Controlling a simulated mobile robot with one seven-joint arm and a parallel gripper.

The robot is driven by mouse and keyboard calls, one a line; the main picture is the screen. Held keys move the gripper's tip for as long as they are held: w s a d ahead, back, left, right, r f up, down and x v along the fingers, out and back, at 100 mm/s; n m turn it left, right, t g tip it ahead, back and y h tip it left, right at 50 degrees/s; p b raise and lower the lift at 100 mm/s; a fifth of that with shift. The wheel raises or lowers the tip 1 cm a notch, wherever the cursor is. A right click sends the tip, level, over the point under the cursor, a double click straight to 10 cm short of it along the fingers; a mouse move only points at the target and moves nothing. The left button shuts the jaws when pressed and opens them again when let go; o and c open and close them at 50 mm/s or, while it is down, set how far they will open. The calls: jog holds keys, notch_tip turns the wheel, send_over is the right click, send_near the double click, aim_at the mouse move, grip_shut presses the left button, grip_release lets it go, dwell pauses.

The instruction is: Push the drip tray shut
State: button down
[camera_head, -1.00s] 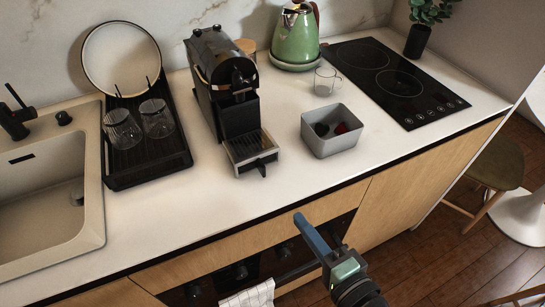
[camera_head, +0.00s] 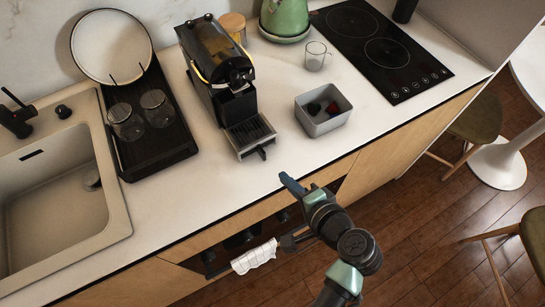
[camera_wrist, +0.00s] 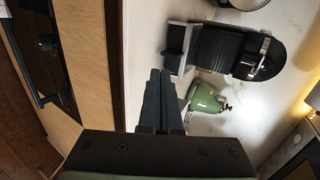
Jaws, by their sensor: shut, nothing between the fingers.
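The black coffee machine (camera_head: 217,65) stands on the white counter. Its drip tray (camera_head: 250,134), with a grated top, sticks out of the front toward the counter edge and has a small dark handle (camera_head: 262,153) at its front. In the wrist view the drip tray (camera_wrist: 176,48) shows at the left of the machine (camera_wrist: 228,48). My gripper (camera_head: 287,179) is shut and empty. It is at the counter's front edge, in front and to the right of the tray handle, apart from it. In the wrist view my gripper's fingertips (camera_wrist: 160,74) appear just below the tray.
A grey bin (camera_head: 322,112) with dark and red items stands right of the tray. A glass cup (camera_head: 315,56), a green kettle (camera_head: 285,17) and a hob (camera_head: 385,50) are farther back. A black rack (camera_head: 158,145) with glasses is at left. The counter before the tray is clear.

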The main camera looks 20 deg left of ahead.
aim_at(259, 146)
jog(key=w+a, duration=0.1)
jog(key=w+a+f+p, duration=0.1)
jog(key=a, duration=0.1)
jog(key=w+a, duration=0.1)
jog(key=a, duration=0.1)
jog(key=shift+w+a+f, duration=0.15)
jog(key=shift+w+f, duration=0.05)
jog(key=shift+w, duration=0.2)
jog(key=w+a, duration=0.1)
jog(key=a, duration=0.1)
jog(key=w+a, duration=0.1)
jog(key=a, duration=0.1)
jog(key=shift+w+b, duration=0.3)
jog(key=shift+w, duration=0.05)
jog(key=shift+s+d+r, duration=0.1)
jog(key=shift+r, duration=0.05)
